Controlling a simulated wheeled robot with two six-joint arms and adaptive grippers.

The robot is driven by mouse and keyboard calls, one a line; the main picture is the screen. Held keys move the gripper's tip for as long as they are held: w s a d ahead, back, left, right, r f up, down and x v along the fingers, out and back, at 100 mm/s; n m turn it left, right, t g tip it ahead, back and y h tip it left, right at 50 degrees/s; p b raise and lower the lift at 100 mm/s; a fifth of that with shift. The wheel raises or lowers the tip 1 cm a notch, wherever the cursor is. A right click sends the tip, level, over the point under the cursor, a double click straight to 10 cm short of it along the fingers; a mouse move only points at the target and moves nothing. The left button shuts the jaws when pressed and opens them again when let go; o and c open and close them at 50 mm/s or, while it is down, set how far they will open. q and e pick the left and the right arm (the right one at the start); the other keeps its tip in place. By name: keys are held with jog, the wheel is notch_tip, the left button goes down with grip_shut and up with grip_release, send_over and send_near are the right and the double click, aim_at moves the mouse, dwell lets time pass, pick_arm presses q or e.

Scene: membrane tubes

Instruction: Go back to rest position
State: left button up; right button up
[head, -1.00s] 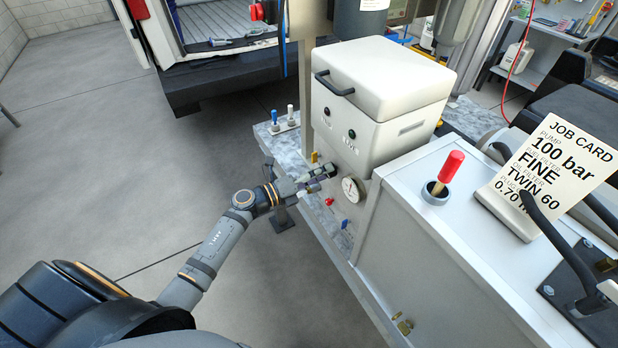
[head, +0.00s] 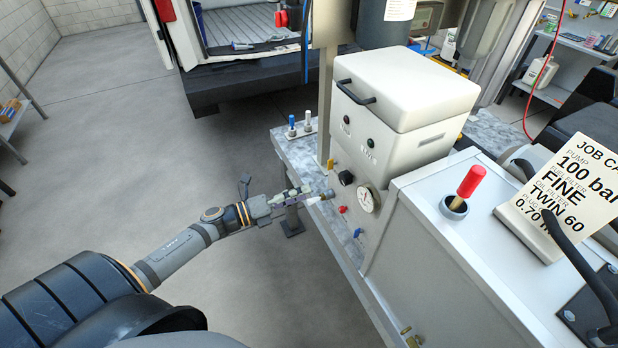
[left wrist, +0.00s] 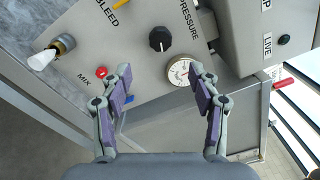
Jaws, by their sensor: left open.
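My left gripper (head: 318,196) is open and empty, in front of the control panel and apart from it in the head view. In the left wrist view its two fingers (left wrist: 160,82) are spread wide, with the panel behind them. The black pressure knob (head: 346,178) sits on the panel face, clear of the fingers; it also shows in the left wrist view (left wrist: 160,39). The round gauge (head: 368,200) is beside the knob, and in the left wrist view the gauge (left wrist: 180,72) shows near the right fingertip. My right gripper is not in view.
A cream box (head: 405,88) with a black handle stands on the bench above the panel. A red-handled lever (head: 470,181) and a job card (head: 565,185) are at right. In the left wrist view a white-tipped valve (left wrist: 42,59) sticks out. Open floor (head: 130,160) lies left.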

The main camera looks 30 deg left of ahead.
pick_arm(q)
jog(key=a+f+n+y, duration=0.4)
jog(key=a+f+n, duration=0.25)
jog(key=f, duration=0.25)
jog(key=a+f+n+y, duration=0.5)
jog(key=f+n, duration=0.2)
jog(key=f, duration=0.2)
jog(key=s+a+f+n+g+y, duration=0.25)
jog(key=s+f+n, duration=0.45)
jog(key=f, duration=0.6)
jog(key=s+d+f+n+g+y, duration=0.25)
jog(key=s+f+n+g, duration=0.35)
jog(key=s+f, duration=1)
jog(key=s+d+f+n+g, duration=0.2)
jog(key=s+d, duration=0.2)
jog(key=s, duration=0.3)
jog(key=s+d+f+n+g+h+b, duration=0.1)
jog(key=s+d, duration=0.3)
jog(key=s, duration=0.4)
jog(key=shift+s+d+f+n+g+h, duration=0.3)
jog(key=shift+f+n+g, duration=0.35)
jog(key=shift+f+n, duration=0.25)
jog(key=shift+w, duration=0.1)
